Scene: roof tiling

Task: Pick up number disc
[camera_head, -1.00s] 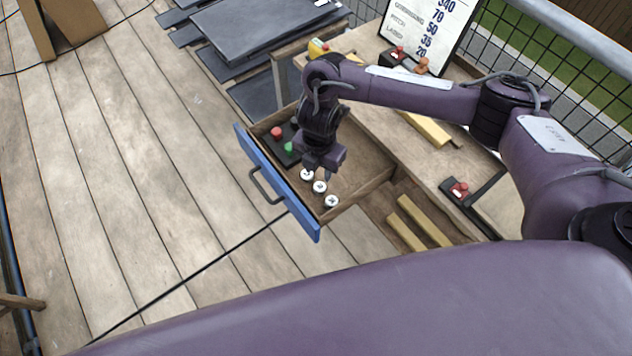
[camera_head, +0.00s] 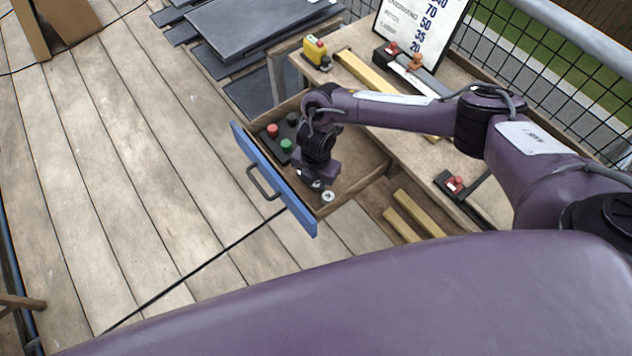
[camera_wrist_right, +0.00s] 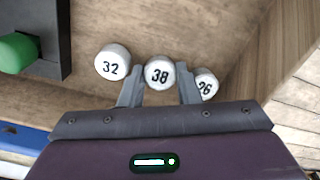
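Three white number discs lie in a row on the drawer floor in the right wrist view: disc 32 (camera_wrist_right: 113,62), disc 38 (camera_wrist_right: 159,73) and a third reading 26 or 36 (camera_wrist_right: 206,84). My right gripper (camera_wrist_right: 160,80) is open, with one fingertip on each side of disc 38; I cannot tell whether they touch it. In the head view the right gripper (camera_head: 317,183) is low inside the open drawer (camera_head: 345,190). It hides part of the row; one disc (camera_head: 327,196) shows beside it. My left gripper is not in view.
A dark block with red and green knobs (camera_head: 280,143) sits in the drawer beside the discs. The blue drawer front (camera_head: 270,180) and wooden side walls surround them. The workbench (camera_head: 400,150) above holds a yellow bottle (camera_head: 314,48), wooden strips and a number board (camera_head: 425,30).

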